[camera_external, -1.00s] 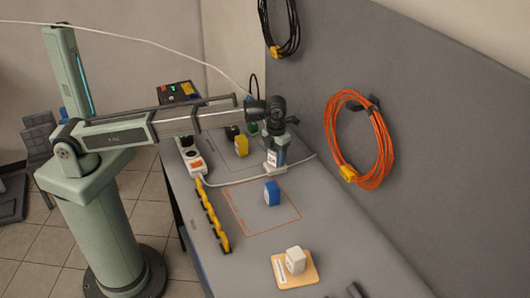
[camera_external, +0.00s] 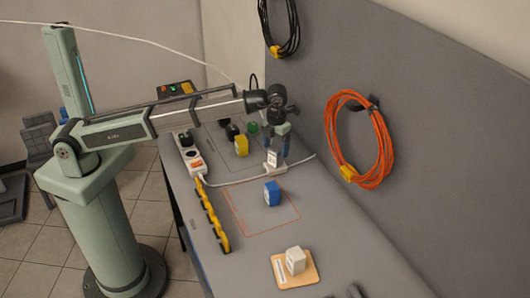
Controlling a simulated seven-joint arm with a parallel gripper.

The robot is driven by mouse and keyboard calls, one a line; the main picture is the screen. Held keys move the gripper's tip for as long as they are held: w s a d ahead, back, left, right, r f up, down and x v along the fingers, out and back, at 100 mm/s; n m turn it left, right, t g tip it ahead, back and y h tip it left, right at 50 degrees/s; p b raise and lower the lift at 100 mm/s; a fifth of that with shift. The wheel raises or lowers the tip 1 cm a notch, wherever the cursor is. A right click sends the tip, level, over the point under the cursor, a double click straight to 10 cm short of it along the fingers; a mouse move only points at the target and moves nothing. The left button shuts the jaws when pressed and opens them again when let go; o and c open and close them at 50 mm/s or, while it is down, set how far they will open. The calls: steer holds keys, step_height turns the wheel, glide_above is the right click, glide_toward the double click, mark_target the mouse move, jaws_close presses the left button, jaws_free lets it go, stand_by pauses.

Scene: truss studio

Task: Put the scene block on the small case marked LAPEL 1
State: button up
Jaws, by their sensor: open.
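My gripper (camera_external: 277,160) is open, pointing down over the far part of the bench. A small pale block with dark markings (camera_external: 273,158) stands upright between or just beside its fingers; I cannot tell whether they touch it. A low white piece (camera_external: 276,170) shows under that block, partly hidden. It may be the small case, but no lettering is readable. A blue block with a white face (camera_external: 271,193) stands in the red outlined area. A yellow block (camera_external: 241,146) stands left of my gripper. A white block (camera_external: 295,261) stands on a tan board (camera_external: 284,279) in front.
A white power strip (camera_external: 194,160) and a row of yellow-and-black pieces (camera_external: 212,218) line the bench's left edge. A white cable crosses the bench near my gripper. An orange cable coil (camera_external: 358,140) hangs on the right wall. The front right bench is mostly clear.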

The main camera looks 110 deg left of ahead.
mark_target(276, 148)
step_height(276, 148, up, 8)
steer(key=shift+f, duration=0.1)
stand_by(0.4)
